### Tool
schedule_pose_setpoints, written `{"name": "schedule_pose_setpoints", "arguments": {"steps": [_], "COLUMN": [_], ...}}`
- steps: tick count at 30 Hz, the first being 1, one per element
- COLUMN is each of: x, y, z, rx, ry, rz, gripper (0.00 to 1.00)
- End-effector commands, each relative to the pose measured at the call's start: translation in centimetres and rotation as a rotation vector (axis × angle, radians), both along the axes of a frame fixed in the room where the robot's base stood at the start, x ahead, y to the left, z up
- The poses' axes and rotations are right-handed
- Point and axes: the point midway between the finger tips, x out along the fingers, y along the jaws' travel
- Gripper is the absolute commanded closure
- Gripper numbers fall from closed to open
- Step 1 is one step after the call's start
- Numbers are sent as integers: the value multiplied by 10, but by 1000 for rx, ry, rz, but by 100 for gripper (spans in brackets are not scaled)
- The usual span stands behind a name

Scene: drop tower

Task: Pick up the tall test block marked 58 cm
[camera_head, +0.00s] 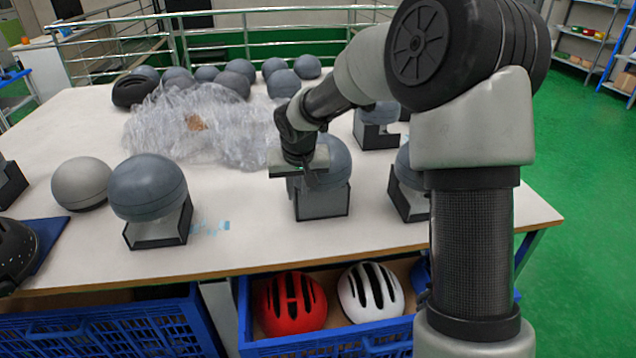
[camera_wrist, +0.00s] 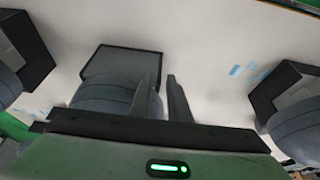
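Several test blocks show as smooth grey domes, some on dark-edged box bases; no 58 cm mark is readable. One domed block (camera_head: 322,203) stands at the table's middle front, partly hidden by my gripper (camera_head: 312,180). In the wrist view a domed block (camera_wrist: 112,92) lies just left of my fingers. The fingers (camera_wrist: 163,78) are a small gap apart, with only bare tabletop between them. Other domed blocks stand at left (camera_head: 148,188) and right (camera_head: 408,190). A lighter grey dome (camera_head: 81,184) without a visible base sits further left.
Crumpled clear plastic wrap (camera_head: 180,130) lies behind, with several grey domes (camera_head: 282,83) at the back. A blue crate (camera_head: 330,345) below the front edge holds a red helmet (camera_head: 293,303) and a white helmet (camera_head: 370,293).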

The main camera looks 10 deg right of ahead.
Motion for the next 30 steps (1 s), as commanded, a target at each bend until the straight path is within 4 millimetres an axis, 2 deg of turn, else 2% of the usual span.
{"name": "schedule_pose_setpoints", "arguments": {"steps": [1,8,16,26,30], "x": [2,8,23,27,27], "y": [0,0,0,0,0], "z": [-7,-22,-60,-66,-66], "rx": [1,0,0,0,-1], "ry": [2,2,2,0,0], "rz": [1,1,1,1,1], "gripper": [84,84,84,84,100]}}
